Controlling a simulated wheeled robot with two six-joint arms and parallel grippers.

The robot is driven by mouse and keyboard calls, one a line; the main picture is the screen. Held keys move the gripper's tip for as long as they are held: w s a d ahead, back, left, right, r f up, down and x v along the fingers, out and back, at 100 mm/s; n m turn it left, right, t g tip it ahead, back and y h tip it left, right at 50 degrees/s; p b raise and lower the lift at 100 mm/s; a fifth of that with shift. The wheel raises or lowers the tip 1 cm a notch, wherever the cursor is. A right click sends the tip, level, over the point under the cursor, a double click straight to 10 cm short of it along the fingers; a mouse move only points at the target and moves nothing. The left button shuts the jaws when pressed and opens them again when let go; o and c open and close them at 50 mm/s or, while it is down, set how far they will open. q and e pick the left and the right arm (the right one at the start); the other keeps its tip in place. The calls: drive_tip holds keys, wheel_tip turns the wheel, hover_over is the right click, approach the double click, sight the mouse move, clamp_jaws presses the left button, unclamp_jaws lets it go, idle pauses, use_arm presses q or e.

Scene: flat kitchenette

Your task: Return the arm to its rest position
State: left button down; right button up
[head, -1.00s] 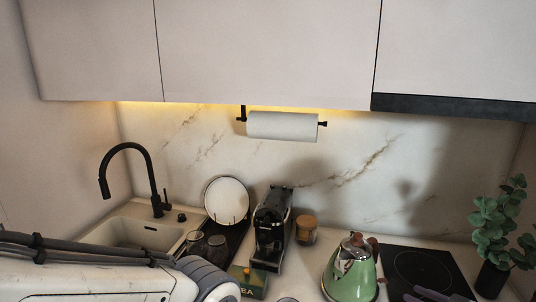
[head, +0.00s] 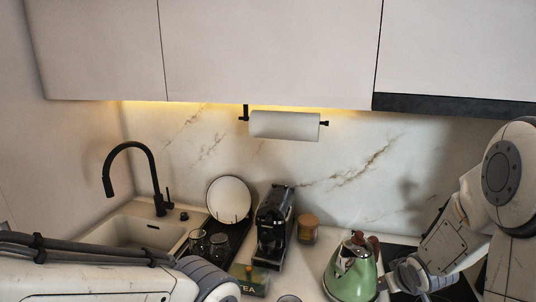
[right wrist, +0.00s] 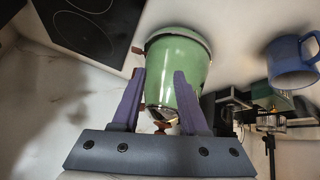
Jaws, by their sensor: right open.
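My right arm (head: 445,245) comes in from the right in the head view and bends down beside the green kettle (head: 350,278). Its fingers cannot be made out there. In the right wrist view, my right gripper (right wrist: 159,76) shows two purple fingers spread apart. The green kettle (right wrist: 178,72) shows between and beyond them; I cannot tell whether they touch it. My left arm (head: 90,278) lies across the lower left of the head view. Its gripper is out of the picture.
A black coffee machine (head: 273,228), a lidded jar (head: 308,228) and a tea box (head: 248,279) stand left of the kettle. The sink (head: 135,231) and dish rack are farther left. A dark hob (right wrist: 95,22) and a blue mug (right wrist: 290,63) flank the kettle in the wrist view.

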drive_tip(key=s+a+r+n+g+y+b, duration=0.2)
drive_tip(key=s+a+n+g, duration=0.3)
drive_tip(key=s+a, duration=2)
drive_tip(key=shift+s+a+r+g+b, duration=0.3)
drive_tip(key=shift+s+r+g+b, duration=0.25)
drive_tip(key=shift+g+b, duration=0.35)
